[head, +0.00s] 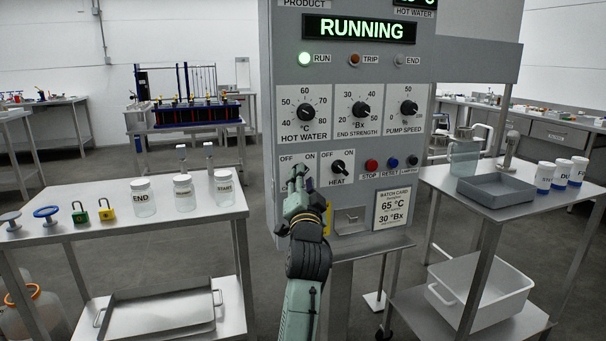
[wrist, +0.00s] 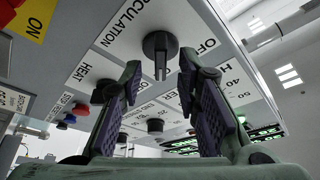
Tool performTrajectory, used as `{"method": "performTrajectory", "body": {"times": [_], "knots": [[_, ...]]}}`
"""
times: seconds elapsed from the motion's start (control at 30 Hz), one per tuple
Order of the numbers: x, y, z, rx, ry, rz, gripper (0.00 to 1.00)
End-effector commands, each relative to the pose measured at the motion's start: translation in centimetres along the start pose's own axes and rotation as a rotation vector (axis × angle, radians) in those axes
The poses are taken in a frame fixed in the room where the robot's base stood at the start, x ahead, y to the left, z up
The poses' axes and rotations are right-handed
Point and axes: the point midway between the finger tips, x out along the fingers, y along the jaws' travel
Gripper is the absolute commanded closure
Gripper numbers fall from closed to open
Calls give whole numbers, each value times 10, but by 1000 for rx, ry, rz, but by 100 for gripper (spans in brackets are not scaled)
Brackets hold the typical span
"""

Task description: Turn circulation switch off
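The circulation switch is a round black knob with a raised grip bar. In the wrist view the switch (wrist: 160,45) is on the grey panel face, with the printed word OFF to its right. My gripper (wrist: 160,68) is open, its two dark-padded fingers on either side of the knob's grip bar with visible gaps; contact is not seen. In the head view my gripper (head: 297,178) covers most of the switch, below the OFF and ON labels. The control panel (head: 285,105) shows RUNNING in green, and the RUN lamp (head: 305,59) is lit.
The HEAT switch (head: 338,167) is just right of my gripper, with the red STOP button (head: 372,165) and blue RESET button (head: 392,163) beyond. A left table (head: 100,240) holds jars and padlocks. A right table (head: 500,205) holds a grey tray and bottles.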

Motion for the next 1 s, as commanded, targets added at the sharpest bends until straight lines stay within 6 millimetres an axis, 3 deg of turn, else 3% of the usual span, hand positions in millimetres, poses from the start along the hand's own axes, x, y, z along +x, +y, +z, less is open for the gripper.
{"method": "performTrajectory", "body": {"times": [0.4, 0.87, 1.0], "knots": [[11, 0, 0, 0, 0, -1, 70], [10, 0, 1, 0, 0, -1, 100], [10, 0, 1, 0, 0, -1, 100]]}}
